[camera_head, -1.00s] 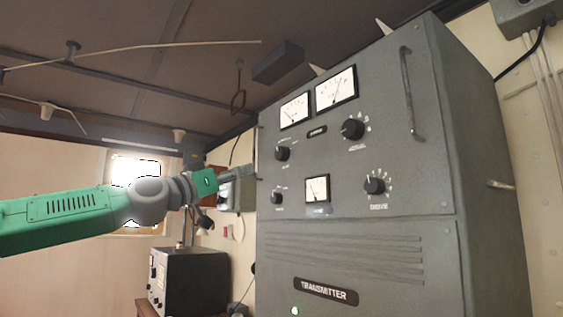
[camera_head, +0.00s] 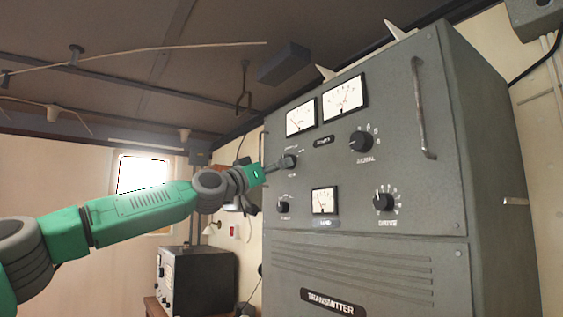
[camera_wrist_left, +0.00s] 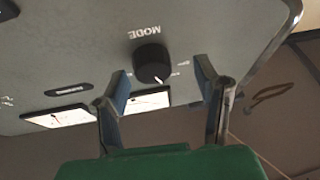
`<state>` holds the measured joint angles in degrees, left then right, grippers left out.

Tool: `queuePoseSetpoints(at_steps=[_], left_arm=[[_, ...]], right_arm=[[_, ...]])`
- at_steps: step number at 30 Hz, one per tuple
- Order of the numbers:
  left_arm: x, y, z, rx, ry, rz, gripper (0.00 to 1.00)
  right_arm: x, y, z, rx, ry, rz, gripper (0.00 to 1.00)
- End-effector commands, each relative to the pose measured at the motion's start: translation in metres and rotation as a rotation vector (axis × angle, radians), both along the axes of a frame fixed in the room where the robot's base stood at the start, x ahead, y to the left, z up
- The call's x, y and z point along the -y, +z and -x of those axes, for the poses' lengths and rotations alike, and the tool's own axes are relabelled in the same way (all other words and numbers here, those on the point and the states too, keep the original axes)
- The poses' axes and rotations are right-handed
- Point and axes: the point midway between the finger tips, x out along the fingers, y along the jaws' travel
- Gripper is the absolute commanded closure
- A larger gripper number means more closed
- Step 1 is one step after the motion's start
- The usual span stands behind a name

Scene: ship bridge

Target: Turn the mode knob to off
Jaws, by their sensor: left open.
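The mode knob (camera_head: 290,161) is a round black knob at the upper left of the grey transmitter's front, below the left meter. In the wrist view the knob (camera_wrist_left: 151,62) has the word MODE beside it and a small white mark at its lower edge. My left gripper (camera_head: 272,167) is at this knob, reaching in from the left. In the wrist view my left gripper (camera_wrist_left: 162,72) is open, with one finger on each side of the knob. Gaps show between fingers and knob. The setting labels are too small or hidden to read.
The transmitter (camera_head: 380,262) also carries a signal knob (camera_head: 360,141), a drive knob (camera_head: 384,202), a small lower-left knob (camera_head: 283,207), three meters and a vertical handle (camera_head: 424,110). A dark box (camera_head: 200,278) stands at the lower left. The space before the panel is clear.

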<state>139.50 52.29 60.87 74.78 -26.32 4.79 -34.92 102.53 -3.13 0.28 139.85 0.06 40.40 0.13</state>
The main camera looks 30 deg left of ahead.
Motion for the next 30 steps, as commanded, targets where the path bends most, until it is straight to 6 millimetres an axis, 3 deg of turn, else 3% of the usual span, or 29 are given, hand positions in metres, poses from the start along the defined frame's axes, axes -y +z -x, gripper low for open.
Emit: queuePoseSetpoints(at_steps=[4, 14, 15, 19, 30], left_arm=[[0.0061, 0.0052, -0.0101, -0.001, -0.001, -0.002, 0.44], [0.0055, 0.0052, -0.0127, -0.001, -0.001, -0.002, 0.44], [0.0048, 0.0049, -0.0128, -0.001, -0.001, -0.001, 0.47], [0.0034, 0.0043, -0.0128, -0.001, -0.001, 0.0, 0.93], [0.0028, 0.0056, -0.012, -0.014, 0.001, 0.034, 0.93]], right_arm=[[-0.0001, 0.0051, 0.0, 0.0, 0.0, 0.0, 0.6], [0.0, 0.0053, 0.0, 0.0, 0.0, 0.0, 0.6], [0.0, 0.0053, 0.0, 0.0, 0.0, 0.0, 0.6], [0.0, 0.0053, 0.0, 0.0, 0.0, 0.0, 0.6], [0.0, 0.0062, 0.0, 0.0, 0.0, 0.0, 0.6]])
